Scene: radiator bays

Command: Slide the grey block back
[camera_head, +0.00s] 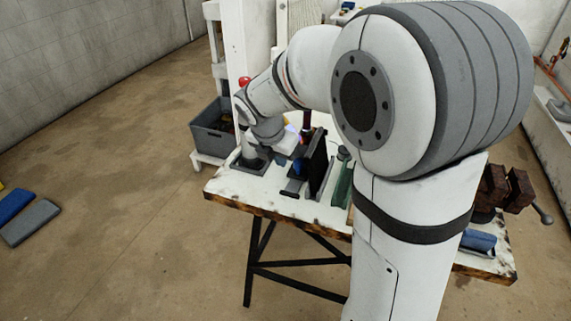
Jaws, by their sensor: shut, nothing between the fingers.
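My gripper (284,157) is small in view at the end of my arm, over the left part of the workbench. It is shut and empty, and its fingertips are hard to make out. Close to its right stands an upright black panel (317,158) on a dark base. A small blue piece (298,167) shows between them. A dark grey block-like piece (252,166) lies on the bench at the left end, below my wrist. I cannot tell whether it is the grey block, or whether my gripper touches anything.
The white-topped workbench (226,190) carries a green piece (342,181) right of the panel and a rusty vise (505,188) at the far right. A grey bin (212,130) stands behind the left end. Grey and blue pads (30,222) lie on the floor. My arm hides the bench's middle.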

